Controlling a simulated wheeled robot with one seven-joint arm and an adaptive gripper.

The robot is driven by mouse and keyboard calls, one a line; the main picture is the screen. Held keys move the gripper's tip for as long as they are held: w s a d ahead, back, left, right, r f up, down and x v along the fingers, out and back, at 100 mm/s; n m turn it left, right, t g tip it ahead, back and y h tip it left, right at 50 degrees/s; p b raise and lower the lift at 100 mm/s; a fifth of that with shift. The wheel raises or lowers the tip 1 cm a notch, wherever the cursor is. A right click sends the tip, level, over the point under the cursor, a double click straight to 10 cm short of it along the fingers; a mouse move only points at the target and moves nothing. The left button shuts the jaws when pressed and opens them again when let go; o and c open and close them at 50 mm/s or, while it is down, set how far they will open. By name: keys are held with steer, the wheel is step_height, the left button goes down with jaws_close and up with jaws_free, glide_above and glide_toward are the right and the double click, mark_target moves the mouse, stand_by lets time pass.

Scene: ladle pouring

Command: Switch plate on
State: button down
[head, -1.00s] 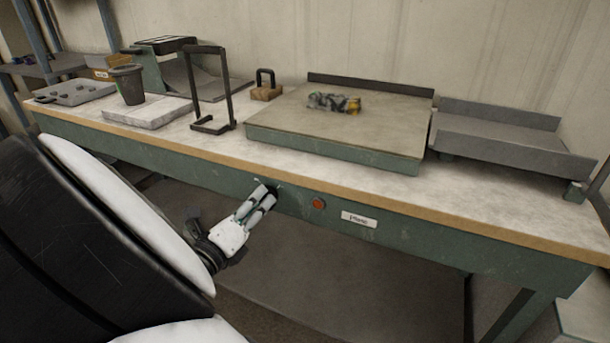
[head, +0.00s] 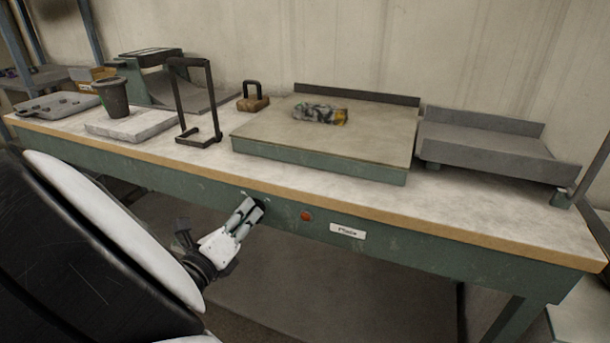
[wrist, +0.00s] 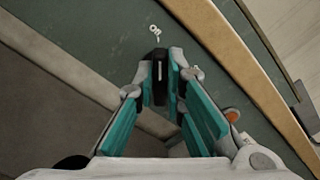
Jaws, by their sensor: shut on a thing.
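The black switch knob (wrist: 160,72) is on the green front panel, with a white mark along it and small white markings above it in the wrist view. My gripper (wrist: 160,88) is shut on the knob, one finger on each side. In the head view my gripper (head: 252,207) reaches the panel and mostly covers the knob. An orange-red round light (head: 306,216) sits right of the knob; it also shows in the wrist view (wrist: 231,114). A white label reading "Plate" (head: 347,231) is further right. The wide beige plate (head: 375,140) lies on the bench above.
A bundle of mixed colours (head: 320,114) lies on the plate. A black frame stand (head: 212,100), a dark cup (head: 112,97) on a pale slab (head: 135,128), and a grey tray (head: 485,145) stand on the bench (head: 470,205). The space under the bench looks open.

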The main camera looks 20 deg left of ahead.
steer(key=shift+s+d+f+m+b, duration=0.1)
steer(key=shift+m+b, duration=0.9)
steer(key=shift+m, duration=1.85)
steer(key=shift+d+m+b, duration=0.15)
steer(key=shift+m+b, duration=0.85)
steer(key=shift+m, duration=1.9)
steer(key=shift+s+d+f+m+b, duration=0.1)
steer(key=shift+m+b, duration=0.9)
steer(key=shift+m, duration=1.85)
steer(key=shift+r, duration=0.1)
steer(key=c, duration=1.7)
jaws_free()
steer(key=shift+o, duration=0.2)
steer(key=shift+r, duration=0.1)
steer(key=shift+w, duration=0.1)
